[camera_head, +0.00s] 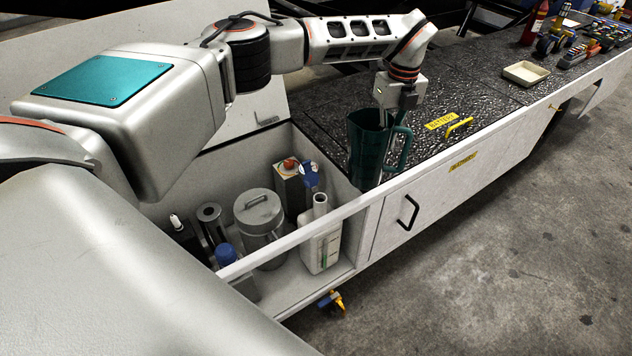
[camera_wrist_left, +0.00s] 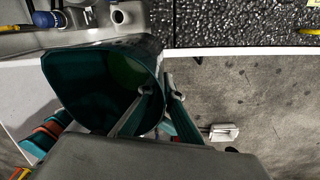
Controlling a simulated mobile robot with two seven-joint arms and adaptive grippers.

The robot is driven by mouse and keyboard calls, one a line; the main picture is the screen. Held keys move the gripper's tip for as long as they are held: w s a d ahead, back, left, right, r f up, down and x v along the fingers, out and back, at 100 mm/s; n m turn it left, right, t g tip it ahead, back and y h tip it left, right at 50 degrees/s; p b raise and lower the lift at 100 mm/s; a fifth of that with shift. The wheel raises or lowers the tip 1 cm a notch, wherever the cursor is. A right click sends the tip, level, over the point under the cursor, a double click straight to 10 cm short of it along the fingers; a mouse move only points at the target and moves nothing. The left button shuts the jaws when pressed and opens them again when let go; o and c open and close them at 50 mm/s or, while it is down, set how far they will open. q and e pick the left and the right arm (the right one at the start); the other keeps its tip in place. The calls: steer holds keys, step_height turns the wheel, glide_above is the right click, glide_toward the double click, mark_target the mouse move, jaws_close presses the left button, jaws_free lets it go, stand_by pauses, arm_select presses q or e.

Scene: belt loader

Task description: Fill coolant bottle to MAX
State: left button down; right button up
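The coolant bottle (camera_head: 322,245) is white and stands upright in the open compartment, its neck uncovered and a green strip low on its side. Its open neck also shows at the top of the left wrist view (camera_wrist_left: 121,16). A dark teal jug (camera_head: 366,150) with a handle hangs upright near the compartment's right corner, to the right of the bottle and higher. My left gripper (camera_head: 396,112) is shut on the jug at its handle side; one finger shows across the opening in the left wrist view. A lighter green patch shows inside the jug (camera_wrist_left: 105,85). My right gripper is out of view.
The compartment also holds a lidded grey can (camera_head: 259,215), a carton with a red cap (camera_head: 290,188) and a blue-capped item (camera_head: 226,256). Its white front rail (camera_head: 295,237) and the black deck (camera_head: 440,150) lie close by. A shallow tray (camera_head: 526,73) sits farther right.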

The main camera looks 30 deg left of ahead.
arm_select(q)
steer(key=shift+a+f+h, duration=0.1)
steer(key=shift+f+h, duration=0.3)
steer(key=shift+f, duration=0.2)
steer(key=shift+a+f+t+h, duration=0.1)
steer(key=shift+f+t+h, duration=0.5)
steer(key=shift+f, duration=0.45)
steer(key=shift+s+a+h, duration=0.1)
steer(key=shift+a+h, duration=0.1)
steer(key=shift+h, duration=0.1)
steer(key=shift+s+a+r+t+h+b, duration=0.2)
steer(key=shift+a+t+h+b, duration=0.35)
steer(key=shift+h, duration=0.55)
steer(key=shift+s+a+r+t+h+b, duration=0.1)
steer(key=shift+s+a+t+h+b, duration=0.35)
steer(key=shift+h, duration=0.65)
steer(key=shift+s+a+r+t+h+b, duration=0.1)
steer(key=shift+a+t+h+b, duration=0.35)
steer(key=shift+a+h, duration=0.5)
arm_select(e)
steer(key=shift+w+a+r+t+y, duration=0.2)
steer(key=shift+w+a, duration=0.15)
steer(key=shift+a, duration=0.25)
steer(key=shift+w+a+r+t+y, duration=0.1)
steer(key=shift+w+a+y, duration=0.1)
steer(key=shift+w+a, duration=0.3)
